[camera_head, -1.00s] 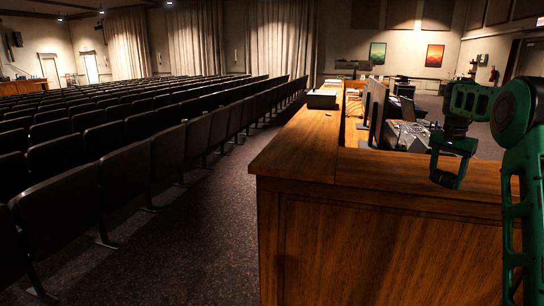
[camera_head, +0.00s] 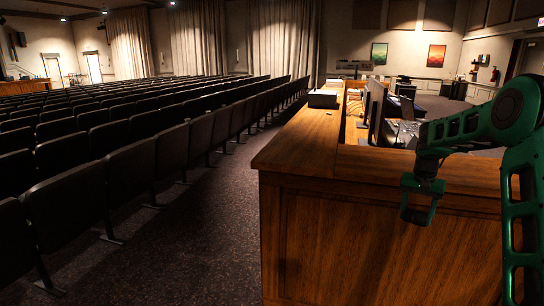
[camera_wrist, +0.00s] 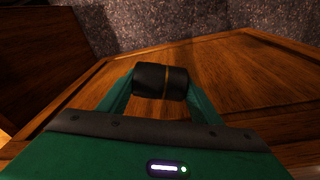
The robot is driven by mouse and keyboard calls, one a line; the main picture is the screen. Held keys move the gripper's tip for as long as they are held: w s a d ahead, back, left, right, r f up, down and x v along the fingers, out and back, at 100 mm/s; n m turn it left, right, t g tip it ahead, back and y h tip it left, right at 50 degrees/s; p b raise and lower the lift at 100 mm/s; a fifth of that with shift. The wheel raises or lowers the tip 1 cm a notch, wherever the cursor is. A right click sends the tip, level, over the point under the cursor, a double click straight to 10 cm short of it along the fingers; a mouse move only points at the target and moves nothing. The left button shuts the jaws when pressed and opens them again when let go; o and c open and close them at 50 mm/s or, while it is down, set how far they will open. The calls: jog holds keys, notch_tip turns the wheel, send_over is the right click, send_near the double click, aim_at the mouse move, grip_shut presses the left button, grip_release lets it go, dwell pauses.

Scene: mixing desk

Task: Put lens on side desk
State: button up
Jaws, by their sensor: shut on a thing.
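The lens (camera_wrist: 160,81) is a short black cylinder with a thin orange-brown band, seen in the wrist view. My gripper (camera_wrist: 161,84) is shut on it, with a green finger at each end of the cylinder. Wood panels of the desk fill most of the view around it, with dark carpet at the top. In the head view my green gripper (camera_head: 418,203) hangs at the right, in front of the wooden desk's near panel and below its top edge. The lens cannot be made out there. The wooden desk top (camera_head: 297,150) runs away from me at the centre.
A dark box (camera_head: 323,98) sits on the desk's left ledge. Monitors (camera_head: 375,110) stand behind the ledge. Rows of dark seats (camera_head: 135,180) fill the left. A carpeted aisle (camera_head: 190,250) lies open between the seats and the desk.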

jog(key=s+a+f+n, duration=0.3)
jog(key=s+a+f, duration=0.4)
jog(key=a, duration=0.3)
jog(key=s+a+f+n+y, duration=0.1)
jog(key=s+a+f+n, duration=0.3)
jog(key=s+a+f, duration=0.3)
jog(key=a+f, duration=0.2)
jog(key=a, duration=0.1)
jog(key=shift+t, duration=0.4)
